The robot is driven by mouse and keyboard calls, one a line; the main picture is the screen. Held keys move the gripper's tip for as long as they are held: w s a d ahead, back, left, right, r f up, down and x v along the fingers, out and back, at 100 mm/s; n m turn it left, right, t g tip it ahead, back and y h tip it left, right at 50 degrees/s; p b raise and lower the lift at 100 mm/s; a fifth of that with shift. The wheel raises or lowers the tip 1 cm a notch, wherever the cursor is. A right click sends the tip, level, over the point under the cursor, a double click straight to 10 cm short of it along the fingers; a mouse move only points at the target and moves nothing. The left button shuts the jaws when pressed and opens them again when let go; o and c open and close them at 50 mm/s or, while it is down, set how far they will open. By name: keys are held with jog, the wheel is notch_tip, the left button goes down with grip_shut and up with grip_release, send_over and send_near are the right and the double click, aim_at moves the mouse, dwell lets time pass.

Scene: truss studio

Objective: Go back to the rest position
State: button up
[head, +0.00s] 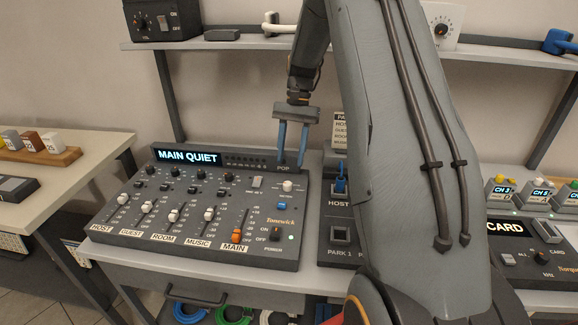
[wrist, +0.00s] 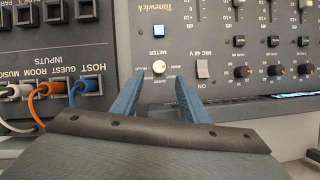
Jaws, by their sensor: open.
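My gripper (head: 291,142) hangs down from my arm with its two blue fingers apart and nothing between them. It is over the back right part of the grey Tonewick mixer (head: 180,243), whose display reads "MAIN QUIET". In the wrist view the open fingers (wrist: 158,92) point at the mixer panel, near a white knob (wrist: 158,67) and a white rocker switch (wrist: 203,68). I cannot tell whether the fingertips touch the panel. The orange MAIN fader (head: 237,236) sits low. My arm hides much of the desk to the right of the mixer.
A shelf (head: 225,45) with devices runs above the desk behind my arm. A patch panel (head: 339,204) stands right of the mixer; in the wrist view its inputs hold plugged cables (wrist: 60,90). A side table (head: 95,150) with a wooden block tray stands at left.

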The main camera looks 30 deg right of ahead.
jog(key=shift+r, duration=0.1)
dwell(0.5)
jog(key=s+a+n+t+h, duration=0.1)
jog(key=s+a+n+t, duration=0.1)
jog(key=s+a+n, duration=0.2)
jog(key=s+a+n+t+h, duration=0.2)
jog(key=s+a+n, duration=0.3)
jog(key=s+a, duration=0.5)
jog(key=s, duration=0.8)
jog(key=shift+s+a+r, duration=0.15)
jog(key=shift+s, duration=0.15)
dwell(0.5)
